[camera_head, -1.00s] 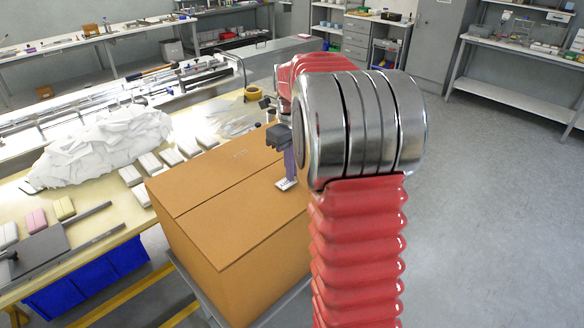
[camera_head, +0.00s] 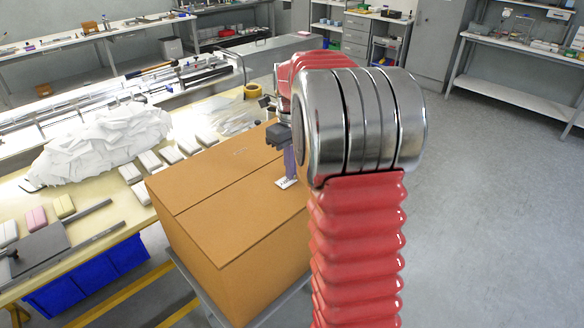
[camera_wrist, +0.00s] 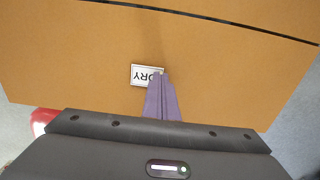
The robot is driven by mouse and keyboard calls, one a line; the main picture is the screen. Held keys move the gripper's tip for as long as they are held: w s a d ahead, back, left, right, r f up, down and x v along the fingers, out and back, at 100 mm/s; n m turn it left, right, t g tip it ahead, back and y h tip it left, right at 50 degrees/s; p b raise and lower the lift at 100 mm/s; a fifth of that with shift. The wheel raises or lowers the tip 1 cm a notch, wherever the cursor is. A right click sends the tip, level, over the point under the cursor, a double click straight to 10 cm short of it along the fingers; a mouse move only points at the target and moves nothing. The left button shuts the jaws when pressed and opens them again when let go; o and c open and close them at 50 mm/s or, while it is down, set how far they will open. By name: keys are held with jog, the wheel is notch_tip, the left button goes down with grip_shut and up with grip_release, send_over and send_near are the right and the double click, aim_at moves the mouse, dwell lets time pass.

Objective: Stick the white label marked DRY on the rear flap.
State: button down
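The white label marked DRY (camera_wrist: 148,75) is a small dark-bordered rectangle, its lettering inverted in the wrist view. It also shows below the fingertips in the head view (camera_head: 286,184). My gripper (camera_wrist: 160,78) has its purple fingers together on the label's edge, covering part of the lettering. In the head view, my gripper (camera_head: 289,176) points down over the brown carton (camera_head: 215,228). The label is over the flap (camera_head: 235,220) on the near right side of the top seam. I cannot tell whether it touches the cardboard.
The carton stands on a grey stand beside a long bench (camera_head: 75,262). The bench holds a heap of white wrappers (camera_head: 100,142), several small packs and a yellow tape roll (camera_head: 253,91). A blue bin (camera_head: 85,275) is under it. The floor at right (camera_head: 490,220) is clear.

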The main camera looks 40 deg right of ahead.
jog(key=shift+f, duration=0.15)
dwell(0.8)
jog(key=c, duration=2.4)
grip_release()
jog(key=shift+c, duration=0.2)
jog(key=o, duration=0.4)
jog(key=shift+o, duration=0.5)
jog(key=o, duration=0.4)
jog(key=shift+c, duration=0.2)
notch_tip(320, 180, up, 8)
